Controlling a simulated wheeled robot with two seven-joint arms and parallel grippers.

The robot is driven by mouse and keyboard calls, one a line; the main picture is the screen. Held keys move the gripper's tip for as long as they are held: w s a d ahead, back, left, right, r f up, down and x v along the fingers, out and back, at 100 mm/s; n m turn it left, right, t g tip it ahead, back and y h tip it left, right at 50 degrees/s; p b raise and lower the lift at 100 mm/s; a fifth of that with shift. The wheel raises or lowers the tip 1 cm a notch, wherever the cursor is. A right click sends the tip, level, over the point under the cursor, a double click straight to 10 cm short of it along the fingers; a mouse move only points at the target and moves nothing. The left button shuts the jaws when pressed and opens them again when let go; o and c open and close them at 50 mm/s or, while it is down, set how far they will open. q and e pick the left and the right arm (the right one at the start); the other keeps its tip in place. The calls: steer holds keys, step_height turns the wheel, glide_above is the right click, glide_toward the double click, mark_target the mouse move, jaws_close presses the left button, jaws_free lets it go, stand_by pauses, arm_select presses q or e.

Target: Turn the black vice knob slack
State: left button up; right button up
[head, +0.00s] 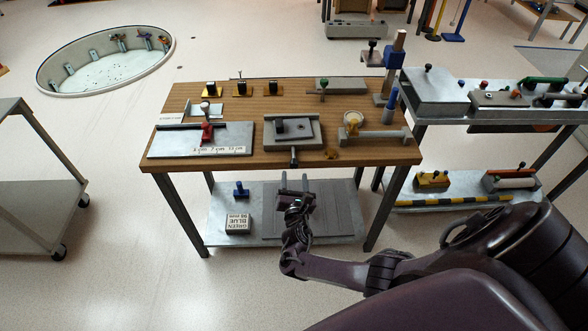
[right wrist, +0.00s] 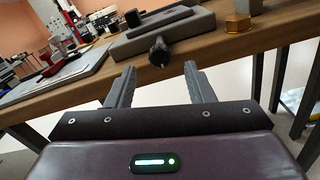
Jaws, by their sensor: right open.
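The grey vice (head: 305,130) lies on the wooden table near its front edge, and it also shows in the right wrist view (right wrist: 190,25). Its black knob (head: 294,158) sticks out toward me over the front edge. In the right wrist view the knob (right wrist: 158,55) appears just past the fingertips, between them in the picture. My right gripper (head: 295,180) is open and empty, in front of the table edge and below the knob in the head view. Its two fingers (right wrist: 160,78) are apart and do not touch the knob. My left gripper is not in view.
The wooden table (head: 350,160) also carries a grey plate (head: 180,140) with a red clamp (head: 207,132) to the left. A brass nut (head: 331,154) lies right of the knob. A lower shelf (head: 340,215) holds a lettered box (head: 238,222). The floor around is mostly free.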

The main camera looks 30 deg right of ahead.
steer(key=v, duration=0.3)
stand_by(0.5)
steer(key=s+a+f+m+g+y, duration=0.15)
steer(key=s+f+m+g, duration=0.35)
steer(key=s+f, duration=0.55)
steer(key=s+a+f+m+g+y, duration=0.1)
steer(key=s+f+m+g+y, duration=0.2)
steer(key=s+f+m, duration=0.75)
steer(key=s+a+f+m+g+y, duration=0.2)
steer(key=s+f, duration=0.4)
steer(key=s, duration=0.5)
steer(key=s+a+f+m+g+y, duration=0.2)
steer(key=s+a+f+m+g, duration=0.2)
steer(key=s+f+m, duration=0.3)
steer(key=s+a, duration=0.1)
steer(key=s, duration=0.3)
steer(key=shift+s+a+f+y+b, duration=0.2)
steer(key=shift+a+f+y+b, duration=0.05)
steer(key=shift+a+y+b, duration=0.15)
